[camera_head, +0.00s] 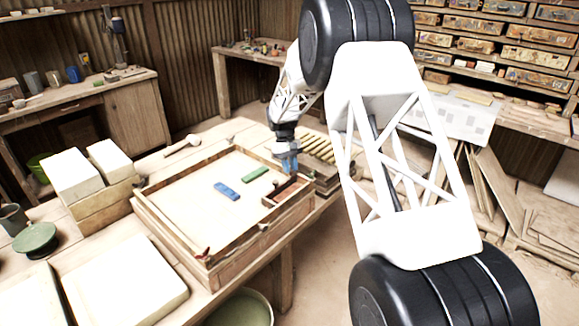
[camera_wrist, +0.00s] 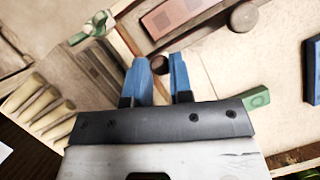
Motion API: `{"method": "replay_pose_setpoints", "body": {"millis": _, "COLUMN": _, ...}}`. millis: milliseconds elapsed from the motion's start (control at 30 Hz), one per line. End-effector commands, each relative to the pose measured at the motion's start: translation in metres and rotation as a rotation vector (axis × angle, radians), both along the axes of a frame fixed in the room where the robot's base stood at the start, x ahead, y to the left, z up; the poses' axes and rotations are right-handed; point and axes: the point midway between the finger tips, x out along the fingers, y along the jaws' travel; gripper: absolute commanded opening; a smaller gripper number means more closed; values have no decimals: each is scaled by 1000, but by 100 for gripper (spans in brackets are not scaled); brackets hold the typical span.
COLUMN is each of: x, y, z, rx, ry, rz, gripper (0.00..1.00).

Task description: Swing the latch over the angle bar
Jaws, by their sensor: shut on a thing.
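My gripper (camera_head: 288,163) is at the far right corner of the wooden press frame (camera_head: 180,255). In the wrist view its two blue fingers (camera_wrist: 162,70) are close together, shut on a small brown piece (camera_wrist: 161,66) that I take for the latch; the fingers hide most of it. A red-brown bar (camera_wrist: 172,17) lies in a wooden-edged corner section (camera_head: 268,202) beside the gripper. I cannot tell for sure which part is the angle bar. A green block (camera_head: 255,174) and a blue block (camera_head: 227,190) lie on the pale bed of the press, left of the gripper.
A round brown knob (camera_wrist: 243,17) and a green fitting (camera_wrist: 90,28) show in the wrist view. Several wooden handles (camera_wrist: 38,105) lie close beside the frame. The bed's middle is mostly clear.

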Motion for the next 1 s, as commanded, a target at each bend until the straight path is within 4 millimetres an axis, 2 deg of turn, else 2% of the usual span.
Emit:
{"method": "replay_pose_setpoints", "body": {"millis": 333, "x": -1, "y": -1, "z": -1, "rx": -1, "ry": 2, "rz": 3, "gripper": 0}}
{"method": "replay_pose_setpoints", "body": {"millis": 367, "x": -1, "y": -1, "z": -1, "rx": -1, "ry": 2, "rz": 3, "gripper": 22}}
{"method": "replay_pose_setpoints", "body": {"millis": 500, "x": -1, "y": 0, "z": -1, "rx": -1, "ry": 2, "rz": 3, "gripper": 44}}
{"method": "replay_pose_setpoints", "body": {"millis": 533, "x": 0, "y": 0, "z": -1, "rx": -1, "ry": 2, "rz": 3, "gripper": 46}}
{"method": "replay_pose_setpoints", "body": {"millis": 1000, "x": 3, "y": 1, "z": 7, "rx": -1, "ry": 1, "rz": 2, "gripper": 46}}
